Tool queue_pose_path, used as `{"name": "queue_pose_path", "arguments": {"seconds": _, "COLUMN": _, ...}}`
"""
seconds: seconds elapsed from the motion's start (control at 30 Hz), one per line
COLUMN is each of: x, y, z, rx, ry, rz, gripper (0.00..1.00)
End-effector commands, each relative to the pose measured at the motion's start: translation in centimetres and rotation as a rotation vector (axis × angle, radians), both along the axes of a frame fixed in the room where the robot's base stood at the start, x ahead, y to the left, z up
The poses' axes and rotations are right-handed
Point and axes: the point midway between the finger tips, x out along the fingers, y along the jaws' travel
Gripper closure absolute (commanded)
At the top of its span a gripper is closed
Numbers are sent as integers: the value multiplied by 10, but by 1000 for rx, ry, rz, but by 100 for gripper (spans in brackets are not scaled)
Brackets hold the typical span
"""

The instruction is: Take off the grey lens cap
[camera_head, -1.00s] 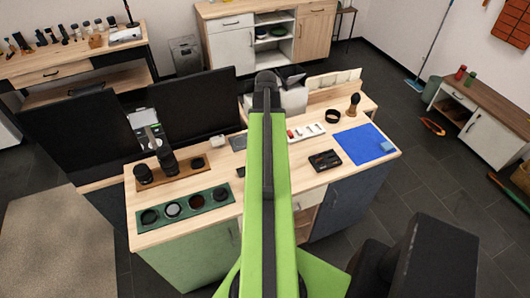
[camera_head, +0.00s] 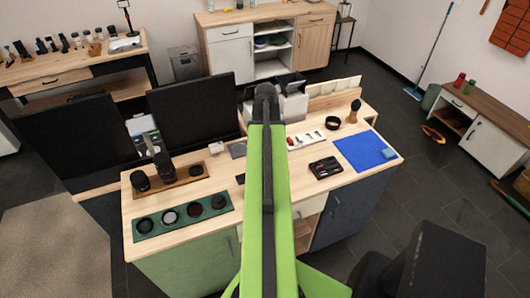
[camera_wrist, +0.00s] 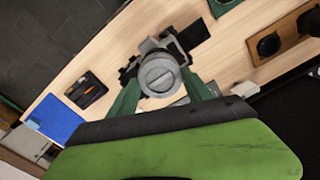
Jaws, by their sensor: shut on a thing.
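In the wrist view a round grey lens cap (camera_wrist: 158,76) with a slot across its face sits between the dark green fingers of my gripper (camera_wrist: 161,84). My gripper is shut on the cap. A grey and black camera body (camera_wrist: 162,46) shows just behind the cap. I cannot tell whether the cap still touches the lens. In the head view my own green arm covers the gripper, the cap and most of the camera.
A wooden workbench (camera_head: 290,180) lies below. It bears a green tray (camera_head: 150,228) of dark discs, a brown tray (camera_head: 190,184) with lenses, a black box (camera_head: 325,167) and a blue mat (camera_head: 366,152). Dark monitors (camera_head: 193,108) stand behind.

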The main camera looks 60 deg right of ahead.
Motion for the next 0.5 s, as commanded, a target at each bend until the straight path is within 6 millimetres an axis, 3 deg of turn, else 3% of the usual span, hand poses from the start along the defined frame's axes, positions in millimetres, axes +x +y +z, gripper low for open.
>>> {"name": "queue_pose_path", "arguments": {"seconds": 0.5, "x": 0, "y": 0, "z": 6, "rx": 0, "ry": 0, "rz": 1, "gripper": 87}}
